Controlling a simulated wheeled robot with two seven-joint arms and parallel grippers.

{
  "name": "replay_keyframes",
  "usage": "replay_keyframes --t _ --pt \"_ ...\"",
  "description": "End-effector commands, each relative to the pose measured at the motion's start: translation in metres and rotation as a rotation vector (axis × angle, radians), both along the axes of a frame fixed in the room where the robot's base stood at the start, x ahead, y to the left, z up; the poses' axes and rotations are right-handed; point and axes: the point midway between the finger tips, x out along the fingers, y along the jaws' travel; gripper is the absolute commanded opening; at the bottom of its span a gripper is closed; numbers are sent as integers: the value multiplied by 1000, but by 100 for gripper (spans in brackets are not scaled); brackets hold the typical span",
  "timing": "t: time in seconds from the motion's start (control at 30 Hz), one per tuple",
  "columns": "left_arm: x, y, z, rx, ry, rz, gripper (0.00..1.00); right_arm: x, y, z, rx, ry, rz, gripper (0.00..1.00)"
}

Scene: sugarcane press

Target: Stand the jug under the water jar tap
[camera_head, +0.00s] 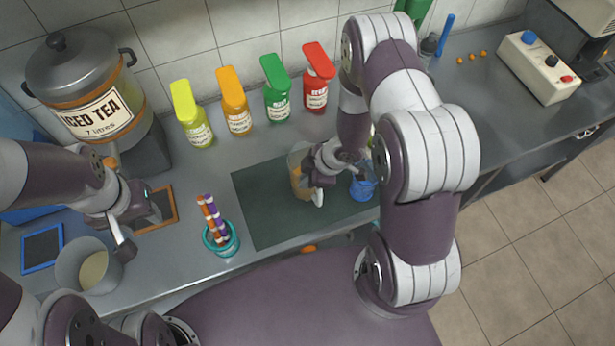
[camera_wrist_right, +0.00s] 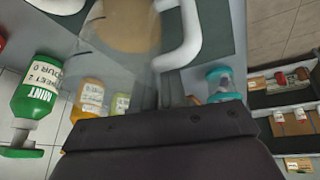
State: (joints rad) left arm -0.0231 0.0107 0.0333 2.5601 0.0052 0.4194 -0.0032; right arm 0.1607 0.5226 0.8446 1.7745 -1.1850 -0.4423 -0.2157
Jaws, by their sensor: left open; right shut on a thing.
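The clear jug (camera_head: 299,172) with tan liquid and a white handle stands on or just above the dark green mat (camera_head: 262,205); I cannot tell which. My right gripper (camera_head: 322,168) is shut on it. In the right wrist view the jug (camera_wrist_right: 125,25) fills the top, with its white handle (camera_wrist_right: 186,45) beside it. The large grey jar (camera_head: 83,100) at the left is labelled "ICED TEA 7 litres"; its tap (camera_head: 109,161) is partly hidden by my left arm. My left gripper (camera_head: 138,228) is open and empty, below the jar and over the brown-framed pad (camera_head: 158,222).
A clear container (camera_head: 85,265) with pale contents stands at the front left. A teal cup (camera_head: 221,240) with striped straws is between the jar and mat. Several coloured bottles (camera_head: 238,115) line the wall. A blue cup (camera_head: 362,188) is right of the jug.

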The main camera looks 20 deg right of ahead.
Motion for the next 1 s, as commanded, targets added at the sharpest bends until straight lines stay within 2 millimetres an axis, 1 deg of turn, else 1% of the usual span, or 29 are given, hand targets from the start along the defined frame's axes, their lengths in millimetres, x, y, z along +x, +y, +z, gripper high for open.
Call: replay_keyframes --t 0.17,0.2,0.23,0.27,0.53,0.67,0.77,1.0 --pt "0 0 -2 0 0 0 43 0 0 -1 0 -1 0 0" --pt "0 0 -1 0 0 0 43 0 0 -1 0 0 0 22" --pt "0 0 -1 0 0 0 43 0 0 -1 0 0 0 31" --pt "0 0 -1 0 0 0 43 0 0 -1 0 0 0 38" --pt "0 0 0 0 0 0 43 0 0 0 0 0 0 38" --pt "0 0 1 0 0 0 43 -1 -3 9 -1 -2 0 38" --pt "0 0 2 0 0 0 43 -5 -10 24 -1 -3 -2 38" --pt "0 0 14 0 0 0 43 -17 -30 77 -2 -2 -2 38"
